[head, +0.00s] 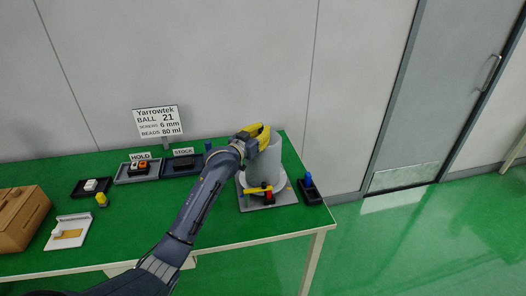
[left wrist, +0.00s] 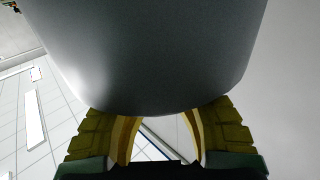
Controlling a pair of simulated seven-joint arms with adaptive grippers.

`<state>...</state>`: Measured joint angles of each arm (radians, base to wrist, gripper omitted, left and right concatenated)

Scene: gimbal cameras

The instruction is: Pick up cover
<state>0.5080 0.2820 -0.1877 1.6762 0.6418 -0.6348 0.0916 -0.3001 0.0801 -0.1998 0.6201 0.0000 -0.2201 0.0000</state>
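A tall grey cylinder (head: 266,168), which I take to be the cover, stands upright on a grey board (head: 284,197) at the table's right end. My left gripper (head: 260,136) has yellow fingers and is at the cylinder's top. In the left wrist view the cylinder (left wrist: 155,50) fills the upper middle, and the gripper (left wrist: 161,125) shows two yellow fingers with a gap between them. The cylinder's edge hides the fingertips, so I cannot tell whether they hold anything. My right gripper is in neither view.
A yellow piece and a red piece (head: 268,196) are at the cylinder's foot. A blue piece (head: 308,180) stands in a black tray (head: 312,197) to the right. Trays labelled HOLD (head: 122,180) and STOCK (head: 168,173), a sign (head: 157,121) and a brown box (head: 22,215) are left.

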